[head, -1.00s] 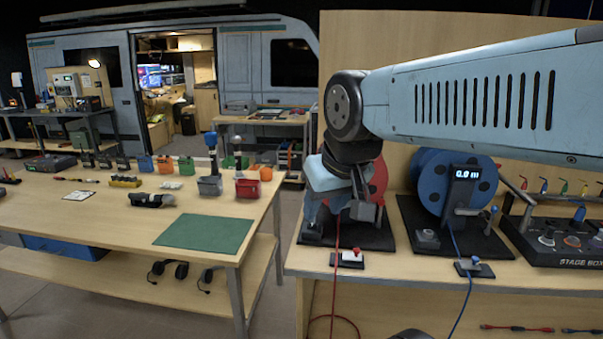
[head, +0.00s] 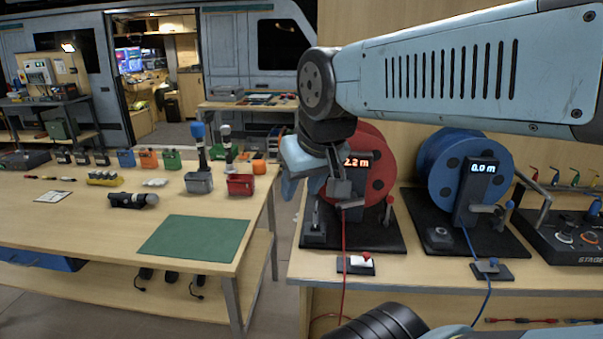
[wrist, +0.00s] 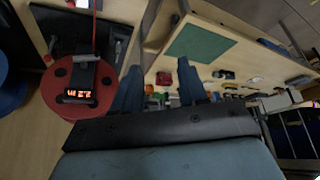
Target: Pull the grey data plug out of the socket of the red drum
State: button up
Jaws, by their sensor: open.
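The red drum (head: 378,172) stands on a black base on the right bench, and its display reads 2.2 m. My gripper (head: 303,190) hangs in front of the drum's left side and hides part of it. In the wrist view my gripper (wrist: 160,88) has its two blue fingers apart with nothing between them. The red drum (wrist: 52,92) lies left of the fingers there, clear of them. A small grey block (head: 313,236) sits at the left of the drum's base. I cannot clearly make out the grey data plug or its socket.
A blue drum (head: 455,165) reading 0.0 m stands to the right, beside a stage box (head: 575,238).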

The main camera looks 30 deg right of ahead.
jog(key=shift+o, duration=0.3)
jog(key=shift+a, duration=0.15)
jog(key=shift+o, duration=0.3)
jog(key=shift+w+r, duration=0.1)
jog(key=shift+w, duration=0.35)
jog(key=n+g, duration=0.2)
jog(key=g, duration=0.4)
send_over(316, 209)
notch_tip(316, 209, down, 14)
notch_tip(316, 209, down, 13)
jog(key=shift+s+a+f, duration=0.1)
jog(key=shift+f, duration=0.05)
grip_shut()
